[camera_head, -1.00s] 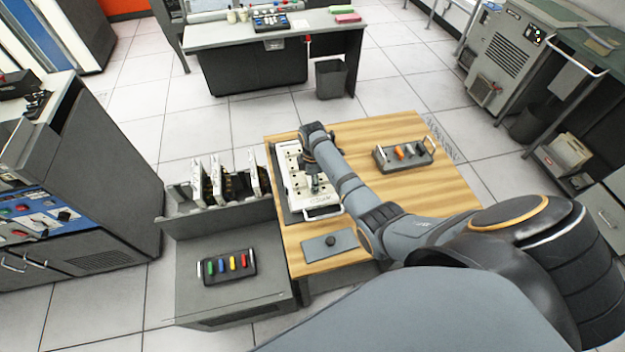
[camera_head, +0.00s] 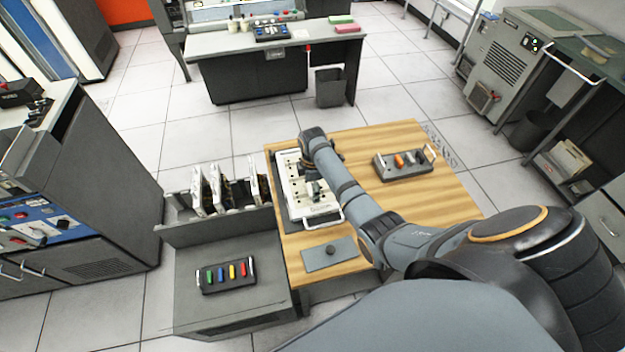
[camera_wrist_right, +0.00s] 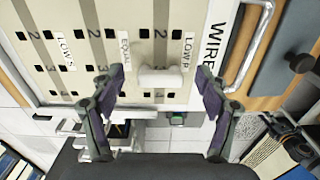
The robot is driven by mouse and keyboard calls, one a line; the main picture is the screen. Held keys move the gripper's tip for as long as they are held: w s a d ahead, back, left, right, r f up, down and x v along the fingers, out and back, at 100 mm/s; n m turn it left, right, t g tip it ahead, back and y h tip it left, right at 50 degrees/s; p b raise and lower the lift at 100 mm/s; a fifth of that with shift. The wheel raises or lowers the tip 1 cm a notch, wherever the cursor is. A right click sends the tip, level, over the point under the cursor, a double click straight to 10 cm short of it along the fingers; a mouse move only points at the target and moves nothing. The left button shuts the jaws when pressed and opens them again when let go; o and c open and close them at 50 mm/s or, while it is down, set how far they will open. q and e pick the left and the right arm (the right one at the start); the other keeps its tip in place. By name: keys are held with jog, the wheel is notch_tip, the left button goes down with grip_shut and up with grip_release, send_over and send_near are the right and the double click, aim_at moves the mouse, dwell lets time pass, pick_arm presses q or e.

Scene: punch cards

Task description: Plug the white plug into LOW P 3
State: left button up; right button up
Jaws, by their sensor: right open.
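The white plug (camera_wrist_right: 160,76) sits on the cream panel (camera_wrist_right: 75,15) in the right wrist view. It lies across the LOW P column, between the rows marked 2 and 4, and covers the row number there. My right gripper (camera_wrist_right: 160,78) is open, with one finger on each side of the plug and a visible gap to it. Whether the plug is fully seated cannot be told. In the head view my right gripper (camera_head: 310,183) hangs over the panel (camera_head: 322,209), and the plug is not discernible. My left gripper is out of view.
The panel lies on a wooden table (camera_head: 440,190) and has a metal handle (camera_wrist_right: 262,40). A grey plate with a knob (camera_head: 316,260) lies in front. A rack with cards (camera_head: 190,232) stands left, near several coloured pieces (camera_head: 226,273).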

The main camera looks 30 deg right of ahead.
notch_tip(320, 180, up, 11)
jog(key=shift+f, duration=0.15)
jog(key=shift+f, duration=0.1)
dwell(0.5)
